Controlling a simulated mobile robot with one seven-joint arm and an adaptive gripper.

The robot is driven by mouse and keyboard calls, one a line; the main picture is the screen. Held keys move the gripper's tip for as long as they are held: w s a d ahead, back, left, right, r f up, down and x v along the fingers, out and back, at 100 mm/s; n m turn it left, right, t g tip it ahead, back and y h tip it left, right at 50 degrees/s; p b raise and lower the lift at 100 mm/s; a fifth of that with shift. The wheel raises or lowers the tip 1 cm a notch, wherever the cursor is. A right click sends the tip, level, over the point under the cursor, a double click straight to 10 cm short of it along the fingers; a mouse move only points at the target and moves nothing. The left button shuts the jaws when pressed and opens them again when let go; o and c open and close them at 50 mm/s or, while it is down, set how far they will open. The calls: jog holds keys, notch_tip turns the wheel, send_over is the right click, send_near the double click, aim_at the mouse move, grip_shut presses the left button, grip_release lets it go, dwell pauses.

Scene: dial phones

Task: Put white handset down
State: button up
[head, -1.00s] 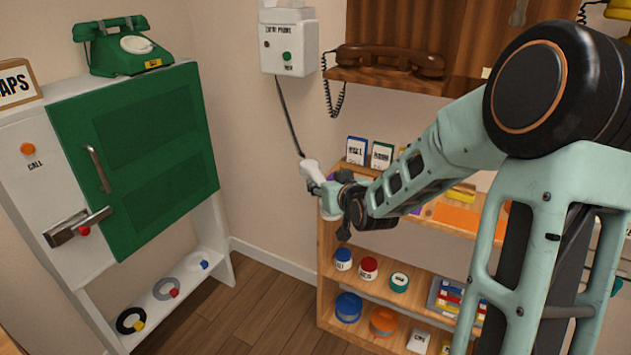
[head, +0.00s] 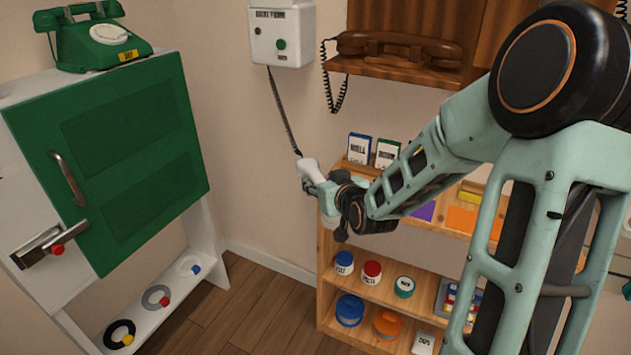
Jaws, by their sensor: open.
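The white handset (head: 310,171) is at the end of my arm, in front of the wall beside the wooden shelf's left end. A dark cord runs from it up to the white entry phone (head: 281,45) on the wall, which has a green button on its front. My gripper (head: 318,187) is open and right at the handset's lower part. The fingers are small and partly hidden, so I cannot tell whether they touch the handset.
A green telephone (head: 92,40) stands on the green-doored cabinet (head: 115,165) at left. A brown handset (head: 400,46) lies on a wall-mounted wooden phone. The wooden shelf (head: 325,262) holds cards, jars and tubs. Floor (head: 235,300) is clear between cabinet and shelf.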

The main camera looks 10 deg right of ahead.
grip_shut()
dwell(0.4)
jog(key=shift+r, duration=0.1)
